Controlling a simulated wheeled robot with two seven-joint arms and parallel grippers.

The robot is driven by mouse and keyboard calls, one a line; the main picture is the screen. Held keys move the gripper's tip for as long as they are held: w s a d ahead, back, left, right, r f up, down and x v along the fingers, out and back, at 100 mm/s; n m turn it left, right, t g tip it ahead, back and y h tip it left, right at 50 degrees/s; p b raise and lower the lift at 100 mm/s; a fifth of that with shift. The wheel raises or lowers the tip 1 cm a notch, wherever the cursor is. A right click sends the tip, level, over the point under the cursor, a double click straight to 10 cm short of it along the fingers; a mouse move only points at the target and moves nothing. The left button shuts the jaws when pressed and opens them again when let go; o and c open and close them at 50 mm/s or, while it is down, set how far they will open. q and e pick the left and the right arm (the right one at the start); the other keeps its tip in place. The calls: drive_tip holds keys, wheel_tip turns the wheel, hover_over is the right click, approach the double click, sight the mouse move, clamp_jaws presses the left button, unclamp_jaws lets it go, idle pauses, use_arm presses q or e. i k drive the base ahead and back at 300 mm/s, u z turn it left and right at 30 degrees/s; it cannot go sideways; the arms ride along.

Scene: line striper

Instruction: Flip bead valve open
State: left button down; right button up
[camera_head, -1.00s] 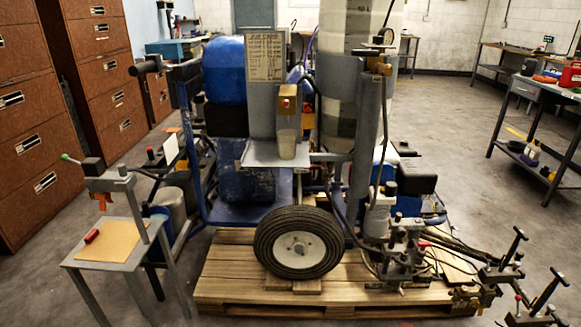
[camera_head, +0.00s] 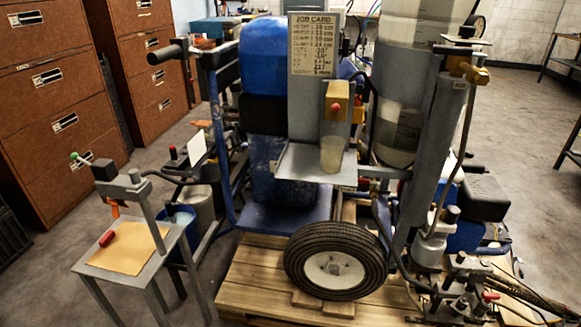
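The line striper stands on a wooden pallet, with a blue body (camera_head: 265,60) and a black wheel (camera_head: 335,267). I cannot tell for sure which part is the bead valve. A brass fitting (camera_head: 468,70) sits at the top of a grey upright tube at the right. A brass-coloured box (camera_head: 337,101) with a red button is mounted below the job card, above a clear cup (camera_head: 332,154) on a grey shelf. A lever with a green knob (camera_head: 76,157) is on a clamp stand at the left. Neither of my grippers is in view.
A small grey side table (camera_head: 176,238) at the left holds a tan sheet and a red object (camera_head: 107,239). Brown filing cabinets (camera_head: 60,140) line the left. Hoses and fittings crowd the lower right. Open floor lies at the right.

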sight(361, 180)
drive_tip(key=u, duration=0.05)
drive_tip(key=i, duration=0.85)
drive_tip(key=z, duration=0.3)
